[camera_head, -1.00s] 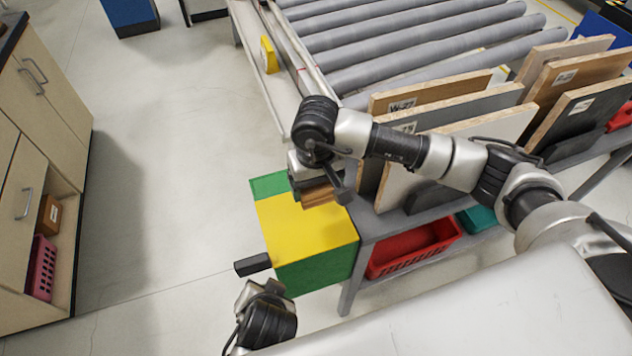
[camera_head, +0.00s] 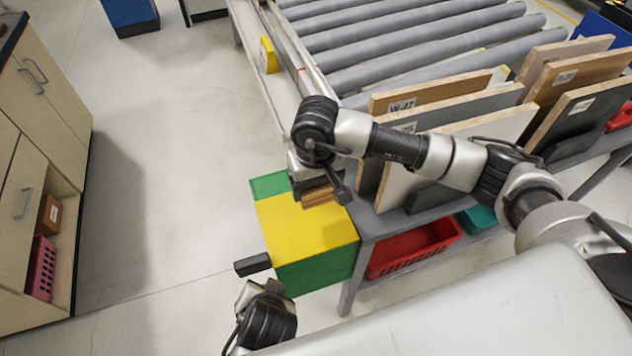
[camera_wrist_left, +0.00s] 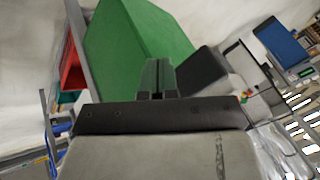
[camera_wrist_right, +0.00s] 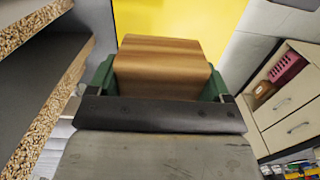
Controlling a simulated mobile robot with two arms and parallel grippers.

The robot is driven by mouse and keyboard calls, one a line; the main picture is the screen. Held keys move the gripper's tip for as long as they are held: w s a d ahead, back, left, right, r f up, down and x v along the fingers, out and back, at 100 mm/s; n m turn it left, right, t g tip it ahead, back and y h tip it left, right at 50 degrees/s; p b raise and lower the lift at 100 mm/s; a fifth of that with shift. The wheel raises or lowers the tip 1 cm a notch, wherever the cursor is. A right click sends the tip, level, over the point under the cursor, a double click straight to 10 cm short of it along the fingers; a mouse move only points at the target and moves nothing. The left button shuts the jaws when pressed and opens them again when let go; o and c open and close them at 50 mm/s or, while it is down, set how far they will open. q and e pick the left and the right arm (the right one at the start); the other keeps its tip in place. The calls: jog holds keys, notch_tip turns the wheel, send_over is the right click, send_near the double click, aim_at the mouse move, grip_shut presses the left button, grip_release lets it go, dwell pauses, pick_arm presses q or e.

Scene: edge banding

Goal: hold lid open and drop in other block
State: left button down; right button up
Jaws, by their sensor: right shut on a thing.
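A green bin (camera_head: 318,272) with a yellow lid (camera_head: 305,237) stands at the end of the rack; the lid looks flat and down. A black block-like handle (camera_head: 253,265) juts from its left side and also shows in the left wrist view (camera_wrist_left: 203,70). My right gripper (camera_head: 320,188) is shut on a wooden block (camera_wrist_right: 165,65) and holds it over the lid's far part; the gap to the lid is unclear. My left gripper (camera_wrist_left: 158,77) has its fingers together, empty, beside the bin's green side and close to the handle.
Boards (camera_head: 455,115) stand upright in a rack right of the bin, close to my right gripper. A red basket (camera_head: 412,248) is on the shelf below. A roller conveyor (camera_head: 400,45) lies behind. Floor left of the bin is clear up to the cabinet (camera_head: 45,150).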

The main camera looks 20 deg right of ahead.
dwell(0.4)
pick_arm(q)
jog(key=shift+w, duration=1.4)
jog(key=shift+w, duration=0.1)
jog(key=w, duration=1.4)
jog(key=shift+w+a, duration=0.15)
jog(key=shift+a, duration=0.15)
dwell(0.7)
jog(key=shift+r, duration=0.1)
dwell(0.5)
pick_arm(e)
jog(key=shift+f, duration=1.75)
jog(key=o, duration=0.9)
